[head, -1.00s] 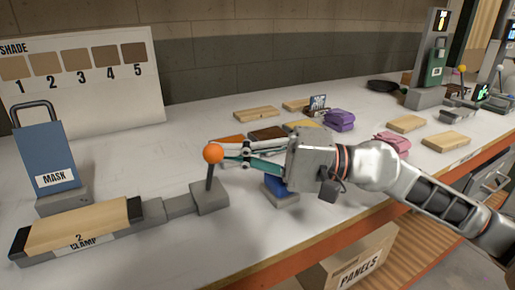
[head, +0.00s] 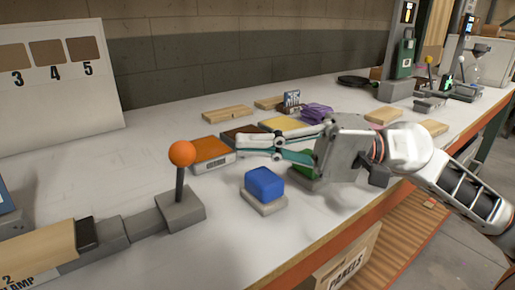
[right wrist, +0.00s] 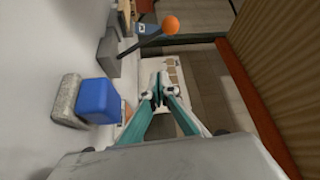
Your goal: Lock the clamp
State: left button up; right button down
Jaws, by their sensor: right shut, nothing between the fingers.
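The clamp (head: 152,226) lies at the lower left of the head view, a grey bar with a wooden board (head: 40,250) on it and part of its label showing. Its lever (head: 180,183) stands about upright on a grey block and ends in an orange ball (head: 182,153). The ball also shows at the top of the right wrist view (right wrist: 171,24). My right gripper (head: 240,147) is shut and empty, right of the ball and apart from it. Its closed fingers also show in the right wrist view (right wrist: 158,92). My left gripper is out of view.
A blue button (head: 264,182) on a grey base stands right of the lever, near the table's front edge. Orange (head: 212,150), brown and yellow trays lie behind my right gripper. A green piece (head: 306,165) sits below it.

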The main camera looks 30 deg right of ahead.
jog(key=shift+s+d+f, duration=0.1)
jog(key=shift+s+d, duration=0.15)
jog(key=shift+d, duration=0.25)
dwell(0.3)
